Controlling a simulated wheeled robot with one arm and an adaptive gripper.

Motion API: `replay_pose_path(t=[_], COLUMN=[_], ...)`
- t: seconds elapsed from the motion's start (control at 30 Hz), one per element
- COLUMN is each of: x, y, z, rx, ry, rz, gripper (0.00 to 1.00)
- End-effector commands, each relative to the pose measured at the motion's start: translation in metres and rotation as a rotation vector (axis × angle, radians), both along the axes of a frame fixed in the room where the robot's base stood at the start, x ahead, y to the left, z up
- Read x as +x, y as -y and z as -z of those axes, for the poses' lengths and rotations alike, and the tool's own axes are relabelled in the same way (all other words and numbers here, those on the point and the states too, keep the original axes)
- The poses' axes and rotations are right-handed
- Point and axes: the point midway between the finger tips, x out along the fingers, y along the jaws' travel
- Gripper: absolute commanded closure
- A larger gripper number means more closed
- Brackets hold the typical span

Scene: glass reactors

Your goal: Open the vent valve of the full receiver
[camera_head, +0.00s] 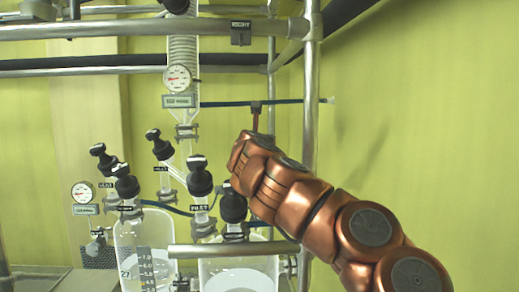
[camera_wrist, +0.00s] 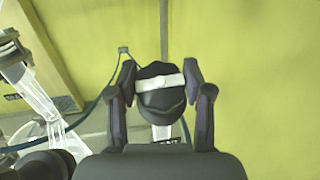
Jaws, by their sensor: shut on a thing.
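My gripper (camera_wrist: 160,76) is shut on a black valve knob (camera_wrist: 159,98) with a white bar across its top, one finger pair on each side. In the head view my copper arm reaches in from the lower right and hides most of the gripper. A black knob (camera_head: 233,208) shows just left of the arm, above the right glass vessel (camera_head: 215,272); I cannot tell if it is the held one. The left glass vessel (camera_head: 128,240) has a printed scale and several black knobs above it. I cannot tell which vessel is fuller.
A glass column (camera_head: 184,60) with a round gauge (camera_head: 178,78) stands above the vessels. Metal rails (camera_head: 140,28) cross the top, and a post (camera_head: 311,130) stands beside my arm. Another valve knob (camera_head: 200,178) is close on the left. The right side is clear.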

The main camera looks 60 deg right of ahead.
Motion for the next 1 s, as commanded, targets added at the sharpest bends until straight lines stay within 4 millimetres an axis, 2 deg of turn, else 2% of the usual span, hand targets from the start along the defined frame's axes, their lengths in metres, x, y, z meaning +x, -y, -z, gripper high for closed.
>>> replay_pose_path(t=[0.6, 1.0], x=[-0.0007, -0.0001], y=[0.0007, 0.0004], z=[-0.0014, -0.0002], rx=[-0.068, -0.096], ry=[-0.141, -0.196], rz=[-0.278, -0.383], gripper=[0.84, 0.84])
